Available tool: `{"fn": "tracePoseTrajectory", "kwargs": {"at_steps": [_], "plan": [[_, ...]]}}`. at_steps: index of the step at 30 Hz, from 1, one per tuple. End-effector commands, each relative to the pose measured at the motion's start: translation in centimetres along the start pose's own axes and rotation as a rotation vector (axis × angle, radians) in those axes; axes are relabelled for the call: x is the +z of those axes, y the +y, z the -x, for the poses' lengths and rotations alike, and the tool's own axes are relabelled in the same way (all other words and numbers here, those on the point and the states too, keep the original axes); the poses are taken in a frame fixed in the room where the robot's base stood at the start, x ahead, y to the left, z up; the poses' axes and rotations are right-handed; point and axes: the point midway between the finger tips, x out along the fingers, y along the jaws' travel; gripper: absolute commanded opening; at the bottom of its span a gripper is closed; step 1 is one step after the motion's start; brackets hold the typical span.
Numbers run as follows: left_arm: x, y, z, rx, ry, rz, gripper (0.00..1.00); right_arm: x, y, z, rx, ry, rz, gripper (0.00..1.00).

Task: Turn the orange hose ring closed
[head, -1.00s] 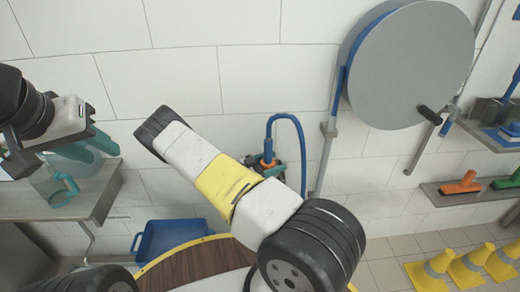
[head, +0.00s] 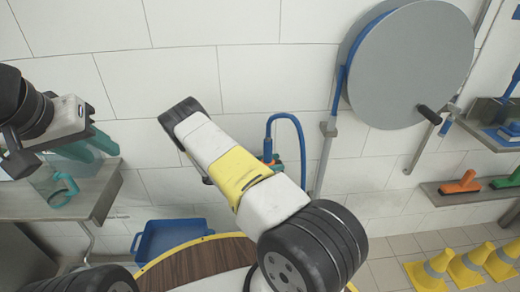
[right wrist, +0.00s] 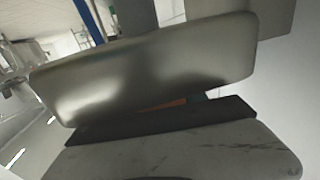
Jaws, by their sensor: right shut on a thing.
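The blue hose (head: 298,130) arches down the wall at the middle of the head view. A small orange part at its fitting, which looks like the hose ring (head: 276,160), is mostly hidden behind my right arm. In the right wrist view a thin orange sliver of the ring (right wrist: 163,104) shows between a glossy metal body and the dark edge of my right gripper (right wrist: 165,121). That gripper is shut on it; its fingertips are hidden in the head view. My left gripper (head: 14,152) is at the far left, away from the hose; its jaw opening is unclear.
A large grey disc (head: 410,65) hangs on the wall at upper right. Yellow cones (head: 432,272) stand on the floor at lower right.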

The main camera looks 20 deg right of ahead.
Motion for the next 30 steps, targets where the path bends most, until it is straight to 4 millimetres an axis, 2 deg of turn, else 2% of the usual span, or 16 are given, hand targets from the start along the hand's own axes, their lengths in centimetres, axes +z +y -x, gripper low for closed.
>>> {"fn": "tracePoseTrajectory", "kwargs": {"at_steps": [9,10,12,13,23,26,30], "plan": [[0.0,0.0,0.0,0.0,0.0,0.0,0.36,0.1,0.1,0.1,0.011,-0.002,0.001,0.09],[0.0,0.0,0.0,0.0,0.0,0.0,0.36,0.1,0.1,0.1,0.011,-0.002,0.001,0.55],[0.0,0.0,0.0,0.0,0.0,0.0,0.36,0.1,0.1,0.1,0.011,-0.002,0.001,0.69],[0.0,0.0,0.0,0.0,0.0,0.0,0.36,0.1,0.1,0.1,0.011,-0.002,0.001,0.71],[0.0,0.0,0.0,0.0,0.0,0.0,0.36,0.0,0.0,0.3,0.01,-0.001,0.001,0.71],[0.0,0.0,0.0,0.0,0.0,0.0,0.36,0.0,0.0,1.2,0.009,-0.001,0.001,0.71],[0.0,0.0,0.0,0.0,0.0,0.0,0.36,0.1,0.0,3.6,0.009,-0.003,0.0,0.71]]}}
